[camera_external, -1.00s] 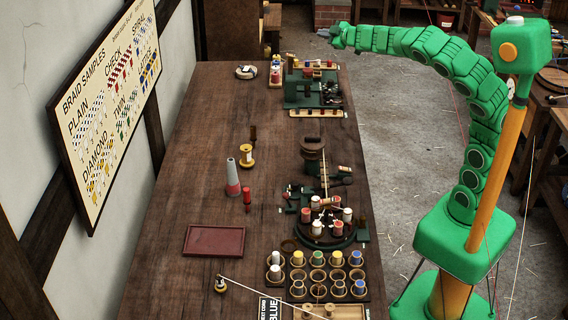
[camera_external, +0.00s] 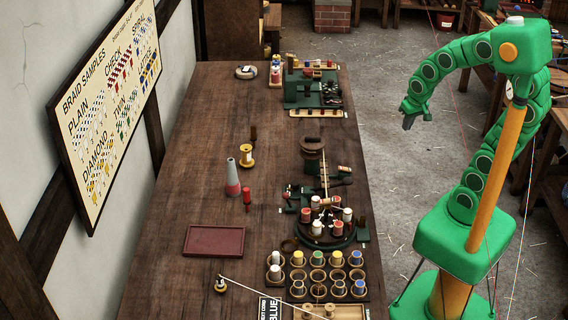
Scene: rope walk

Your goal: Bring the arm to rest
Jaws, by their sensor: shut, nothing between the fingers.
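My gripper (camera_external: 408,122) is shut and empty. It hangs at the end of my green segmented arm, which curls over from my column and bends downward. The gripper is in the air to the right of the long wooden table (camera_external: 200,180), apart from it, with the grey floor behind. It holds and touches nothing that I can see. The fingers are small and dark at this distance.
On the table stand a braiding device with bobbins (camera_external: 325,225), a rack of spools (camera_external: 318,280), a dark red tray (camera_external: 214,241), a grey and red cone (camera_external: 232,178) and a green machine (camera_external: 305,92). Workbenches stand at far right. A bright thread runs near my column.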

